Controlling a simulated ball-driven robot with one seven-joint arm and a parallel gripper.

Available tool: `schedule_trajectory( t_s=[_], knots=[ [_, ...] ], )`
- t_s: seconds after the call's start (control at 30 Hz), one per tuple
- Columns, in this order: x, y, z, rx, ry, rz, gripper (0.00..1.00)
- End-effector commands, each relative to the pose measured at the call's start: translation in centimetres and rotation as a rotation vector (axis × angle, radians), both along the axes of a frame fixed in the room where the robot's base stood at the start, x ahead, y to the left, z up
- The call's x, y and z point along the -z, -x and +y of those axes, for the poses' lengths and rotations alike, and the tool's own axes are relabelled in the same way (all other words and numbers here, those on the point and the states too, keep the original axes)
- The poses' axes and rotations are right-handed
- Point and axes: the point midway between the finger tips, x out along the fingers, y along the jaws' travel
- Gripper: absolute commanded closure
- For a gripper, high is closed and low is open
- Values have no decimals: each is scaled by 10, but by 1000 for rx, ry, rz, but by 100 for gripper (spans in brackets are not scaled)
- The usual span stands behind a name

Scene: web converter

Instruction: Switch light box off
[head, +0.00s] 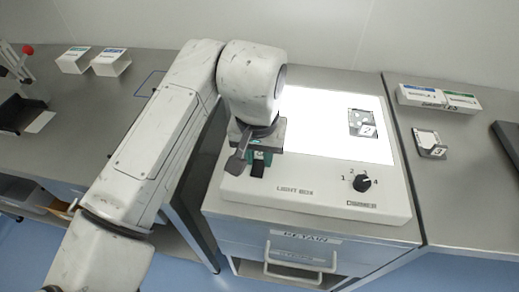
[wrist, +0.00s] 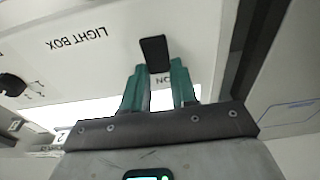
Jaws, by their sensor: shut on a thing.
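The light box (head: 230,188) is a white slab with a sloped front, labelled LIGHT BOX, on a grey cabinet. Its panel (head: 315,120) glows bright white. A black switch (head: 257,170) is at the left of its front; it also shows in the wrist view (wrist: 154,54), with ON printed beside it. My gripper (head: 260,157) has teal fingers and is over the switch from above. In the wrist view my gripper (wrist: 158,68) has a fingertip on each side of the switch's near end and is shut on it. The exact contact is hard to see.
A dimmer knob (head: 362,183) is at the front right of the box. A sample tray marked 2 (head: 362,123) lies on the lit panel. A tray marked 3 (head: 430,144) and small boxes (head: 438,99) are on the right counter. White boxes (head: 111,62) stand at back left.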

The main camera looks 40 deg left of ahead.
Motion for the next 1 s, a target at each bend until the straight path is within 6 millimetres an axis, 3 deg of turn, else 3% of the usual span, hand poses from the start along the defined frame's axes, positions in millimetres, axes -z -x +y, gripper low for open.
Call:
schedule_trajectory(
  t_s=[0.4, 0.87, 0.9, 1.0],
  knots=[
    [1, 7, -6, 0, -146, -247, 100],
    [-2, 9, -5, -1, -172, -279, 100],
    [-2, 9, -5, -1, -172, -279, 69],
    [-2, 9, -5, -2, -172, -280, 59]
  ],
)
